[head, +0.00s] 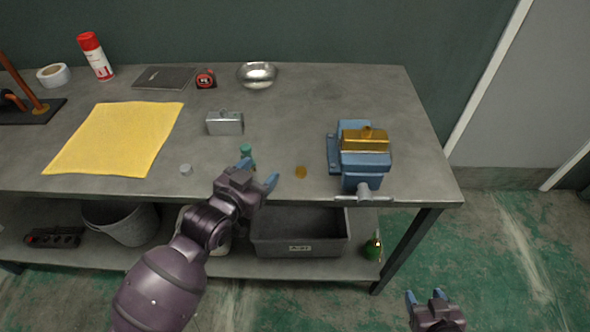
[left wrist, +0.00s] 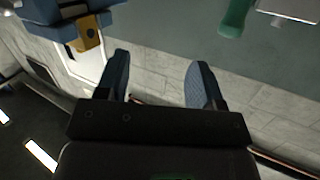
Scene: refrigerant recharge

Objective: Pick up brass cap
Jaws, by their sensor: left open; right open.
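A small round brass cap (head: 301,171) lies on the grey workbench (head: 290,110) near its front edge, left of the blue vise. My left gripper (head: 258,174) is open at the bench's front edge, to the left of the cap and apart from it. In the left wrist view, its two blue fingers (left wrist: 160,75) are spread with nothing between them, and I cannot make out the cap. My right gripper (head: 426,295) is open and empty, low at the right, away from the bench.
The blue vise (head: 362,170) holds a brass-coloured block (head: 365,140). A green object (head: 246,151) stands just behind my left gripper, with a silver box (head: 225,123) beyond. A yellow cloth (head: 118,138) and small grey disc (head: 186,169) lie left. A dark bin (head: 300,247) sits below.

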